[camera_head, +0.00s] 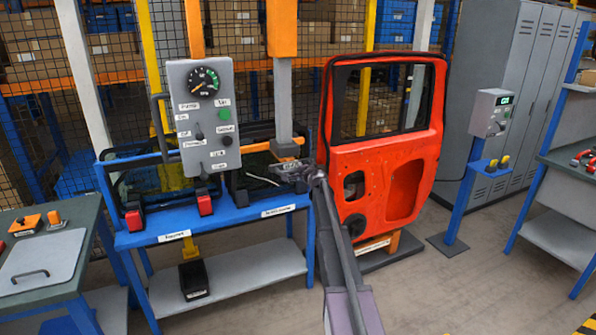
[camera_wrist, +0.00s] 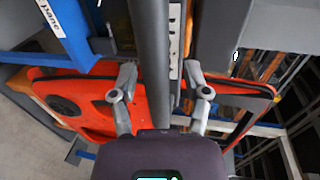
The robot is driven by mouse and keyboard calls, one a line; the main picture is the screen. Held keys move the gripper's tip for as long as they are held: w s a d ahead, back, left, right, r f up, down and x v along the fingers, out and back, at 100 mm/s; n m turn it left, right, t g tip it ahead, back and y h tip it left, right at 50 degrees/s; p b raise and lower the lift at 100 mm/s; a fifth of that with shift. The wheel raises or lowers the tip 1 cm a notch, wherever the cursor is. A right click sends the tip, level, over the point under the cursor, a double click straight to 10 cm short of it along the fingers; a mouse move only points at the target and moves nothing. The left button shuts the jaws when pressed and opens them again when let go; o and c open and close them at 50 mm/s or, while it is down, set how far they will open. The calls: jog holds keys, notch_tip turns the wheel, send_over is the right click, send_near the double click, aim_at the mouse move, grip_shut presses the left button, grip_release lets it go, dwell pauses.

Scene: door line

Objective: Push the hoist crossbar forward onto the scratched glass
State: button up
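The hoist hangs by a grey and orange mast (camera_head: 284,95), with a grey control box (camera_head: 207,125) carrying a gauge at its left. The blue rack (camera_head: 150,238) stands below. A pane with a pale scratch-like mark (camera_head: 258,181) shows on its right side. My gripper (camera_head: 292,168) is at the rack's right end, just below the mast. In the wrist view my gripper (camera_wrist: 161,75) is open, its fingers either side of a dark bar (camera_wrist: 149,50). I cannot tell whether they touch it.
An orange-red car door (camera_head: 385,155) stands close right of my arm. A green-topped bench (camera_head: 50,275) is at left, another bench (camera_head: 565,175) at right. Mesh fencing stands behind; floor is open at lower right.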

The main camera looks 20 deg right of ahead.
jog(key=shift+s, duration=0.2)
jog(key=s+f+p+v, duration=0.1)
jog(key=f+p+v, duration=0.15)
jog(key=v, duration=2.35)
jog(key=s+a+f+n+g+y, duration=0.1)
jog(key=a+f+n+g+y, duration=0.2)
jog(key=a, duration=1)
jog(key=shift+f+n, duration=1.05)
jog(key=shift+n, duration=0.55)
jog(key=shift+s, duration=0.1)
